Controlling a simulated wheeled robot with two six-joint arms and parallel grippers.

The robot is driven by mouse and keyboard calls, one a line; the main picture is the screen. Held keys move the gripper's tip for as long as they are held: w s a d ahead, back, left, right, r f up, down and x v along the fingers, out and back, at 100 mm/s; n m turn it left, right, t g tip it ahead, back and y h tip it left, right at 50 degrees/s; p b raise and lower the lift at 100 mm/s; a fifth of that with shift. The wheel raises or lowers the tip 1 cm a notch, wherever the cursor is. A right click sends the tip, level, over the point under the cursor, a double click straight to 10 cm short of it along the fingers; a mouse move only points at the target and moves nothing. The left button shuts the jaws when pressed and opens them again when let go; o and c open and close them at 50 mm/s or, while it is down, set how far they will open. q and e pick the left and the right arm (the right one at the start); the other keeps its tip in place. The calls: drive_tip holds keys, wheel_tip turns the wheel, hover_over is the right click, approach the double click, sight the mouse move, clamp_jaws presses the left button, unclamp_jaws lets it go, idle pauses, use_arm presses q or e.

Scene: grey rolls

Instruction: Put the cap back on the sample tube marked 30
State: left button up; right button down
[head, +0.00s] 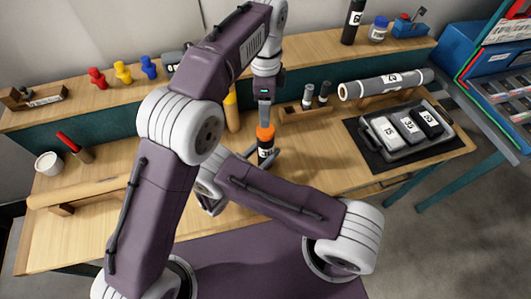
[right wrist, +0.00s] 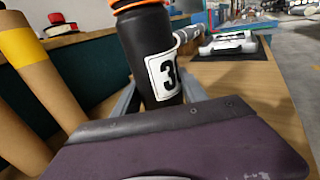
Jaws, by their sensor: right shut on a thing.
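The sample tube marked 30 (head: 266,153) is black with a white label and stands upright in the head view. In the right wrist view the tube (right wrist: 150,60) leans slightly, its top cut off by the frame. The orange cap (head: 265,133) is at the tube's top; an orange edge (right wrist: 138,5) shows there in the right wrist view. I cannot tell whether it is seated. My right gripper (head: 262,162) is shut on the tube's lower body. My left gripper (head: 264,118) points down right above the cap, its fingers seen edge-on, so their opening is unclear.
A yellow-topped brown roll (head: 231,110) stands just left of the tube. Small dark tubes (head: 308,94) stand in a wooden rack behind right. A grey roll (head: 385,84) and a tray (head: 444,127) with numbered blocks lie to the right. A white cup (head: 49,163) is far left.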

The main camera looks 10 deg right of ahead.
use_arm(q)
drive_tip(key=n, duration=0.6)
drive_tip(key=shift+n, duration=0.4)
drive_tip(key=n, duration=0.3)
drive_tip(key=shift+n, duration=0.3)
drive_tip(key=n, duration=0.9)
drive_tip(key=shift+n, duration=0.4)
drive_tip(key=n, duration=1.1)
drive_tip(key=shift+n, duration=0.3)
drive_tip(key=n, duration=0.3)
drive_tip(key=shift+n, duration=0.3)
